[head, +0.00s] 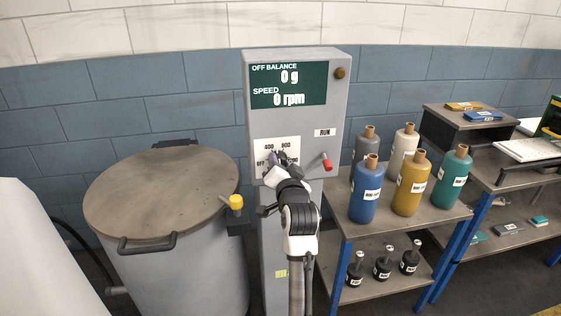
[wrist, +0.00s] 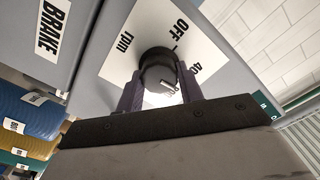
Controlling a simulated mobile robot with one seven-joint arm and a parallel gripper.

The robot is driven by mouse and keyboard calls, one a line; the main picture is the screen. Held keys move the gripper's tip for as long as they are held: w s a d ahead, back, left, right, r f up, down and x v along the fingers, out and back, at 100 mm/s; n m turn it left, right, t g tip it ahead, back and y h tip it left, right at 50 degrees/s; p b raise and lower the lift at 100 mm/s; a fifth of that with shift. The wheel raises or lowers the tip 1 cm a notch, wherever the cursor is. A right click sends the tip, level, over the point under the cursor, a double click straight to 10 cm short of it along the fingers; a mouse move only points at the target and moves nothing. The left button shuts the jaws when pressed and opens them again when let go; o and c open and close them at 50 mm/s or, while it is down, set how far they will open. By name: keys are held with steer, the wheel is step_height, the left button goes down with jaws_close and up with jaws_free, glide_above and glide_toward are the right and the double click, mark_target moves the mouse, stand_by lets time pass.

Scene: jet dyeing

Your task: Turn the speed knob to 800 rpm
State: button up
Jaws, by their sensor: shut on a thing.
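The speed knob (wrist: 158,70) is a round black knob on a white dial plate (wrist: 125,50) marked OFF, rpm and numbers. In the wrist view my gripper (wrist: 161,88) has one finger on each side of the knob and is shut on it. The display (head: 288,86) on the grey control cabinet reads 0 rpm and 0 g. I cannot tell exactly which mark the knob points to.
A lidded drum (head: 160,195) with a yellow knob (head: 236,202) stands left. A bench (head: 340,212) with several bottles stands close on the right.

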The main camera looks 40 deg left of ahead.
steer(key=shift+m+p, duration=1.25)
steer(key=shift+m, duration=2.25)
steer(key=shift+f, duration=0.1)
steer(key=o, duration=1)
steer(key=shift+d, duration=0.1)
steer(key=b+v, duration=0.4)
steer(key=v, duration=0.9)
steer(key=shift+s+d, duration=0.2)
steer(key=shift+d, duration=0.1)
